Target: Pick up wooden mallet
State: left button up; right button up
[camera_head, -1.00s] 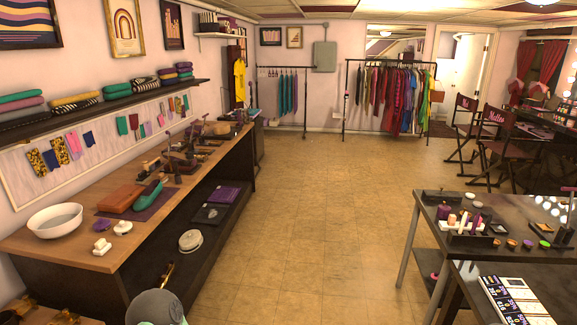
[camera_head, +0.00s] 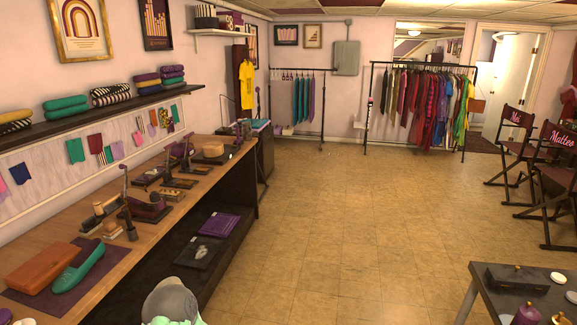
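I cannot pick out the wooden mallet with certainty. Small wooden tools stand on the long workbench (camera_head: 40,230) at the left. Among them are a tan wooden piece (camera_head: 100,212) and a dark upright tool (camera_head: 128,208), too small to name surely. Neither gripper shows in the head view. A rounded grey and pale green shape at the bottom edge may be part of my own body; I cannot tell.
An orange-brown box (camera_head: 42,264) and a green shoe (camera_head: 78,270) lie near on the bench. A dark table (camera_head: 510,300) stands at the lower right. Folding chairs (camera_head: 548,185) and a clothes rack (camera_head: 420,105) stand farther off. The tan floor between is clear.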

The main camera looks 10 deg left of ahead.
aim_at(99, 207)
jog(key=i+u, duration=0.25)
jog(key=i, duration=0.25)
jog(key=i+u, duration=0.25)
jog(key=i, duration=0.25)
jog(key=i+l+u, duration=0.25)
jog(key=i, duration=0.25)
jog(key=i+l+u, duration=0.25)
jog(key=i, duration=0.25)
jog(key=i+l+u, duration=0.15)
jog(key=i+u, duration=0.3)
jog(key=i+l+u, duration=0.2)
jog(key=u, duration=0.25)
jog(key=i+l+u, duration=0.25)
jog(key=u, duration=0.2)
jog(key=i+l+u, duration=0.2)
jog(key=l+u, duration=0.2)
jog(key=l, duration=0.15)
jog(key=i+l+u, duration=0.1)
jog(key=l+u, duration=0.35)
